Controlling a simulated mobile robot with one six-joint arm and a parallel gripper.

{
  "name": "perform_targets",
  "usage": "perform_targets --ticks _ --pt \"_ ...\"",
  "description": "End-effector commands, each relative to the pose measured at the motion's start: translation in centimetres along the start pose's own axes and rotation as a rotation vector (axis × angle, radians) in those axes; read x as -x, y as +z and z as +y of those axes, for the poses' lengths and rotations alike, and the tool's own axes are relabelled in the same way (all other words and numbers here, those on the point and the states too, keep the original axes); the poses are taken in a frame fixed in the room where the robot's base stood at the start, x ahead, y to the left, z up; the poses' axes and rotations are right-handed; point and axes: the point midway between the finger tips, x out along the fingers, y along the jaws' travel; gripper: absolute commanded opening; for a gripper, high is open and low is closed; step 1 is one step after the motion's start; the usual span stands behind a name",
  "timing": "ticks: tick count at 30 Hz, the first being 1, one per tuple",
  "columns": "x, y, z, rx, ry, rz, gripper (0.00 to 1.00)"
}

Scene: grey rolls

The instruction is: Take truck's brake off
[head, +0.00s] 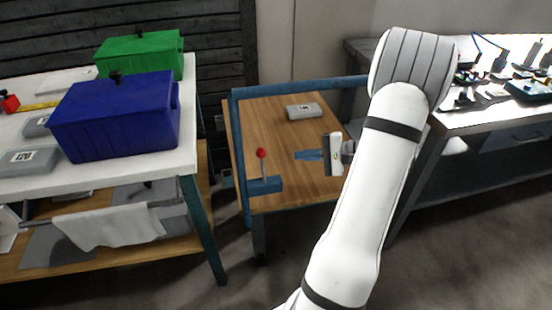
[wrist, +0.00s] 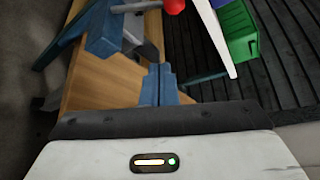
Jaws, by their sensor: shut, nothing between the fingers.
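The truck (head: 300,187) is a low cart with a wooden deck and blue frame; its deck also shows in the wrist view (wrist: 100,85). The brake lever (head: 263,168), a thin grey rod with a red ball knob (head: 261,153), stands at the deck's front left by a blue bracket (head: 265,186). In the wrist view the red knob (wrist: 174,6) is at the top edge, partly cut off. My gripper (head: 297,155) has its blue fingers shut and empty, pointing left above the deck, right of the knob and apart from it. The fingertips also show in the wrist view (wrist: 160,68).
A grey box (head: 305,111) lies on the truck's far part. A white table (head: 185,150) with blue (head: 120,120) and green bins (head: 140,52) stands close on the left. A cluttered workbench (head: 470,120) stands right. The floor in front is clear.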

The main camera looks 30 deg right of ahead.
Motion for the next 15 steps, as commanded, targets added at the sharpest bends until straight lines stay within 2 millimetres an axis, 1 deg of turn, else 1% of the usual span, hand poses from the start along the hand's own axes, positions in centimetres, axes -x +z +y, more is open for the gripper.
perform_targets --ticks 5,15 --pt "-2.3 0.1 0.1 0.001 0.004 -0.006 0.00" --pt "-9.6 0.1 0.2 0.002 0.006 -0.009 0.00"
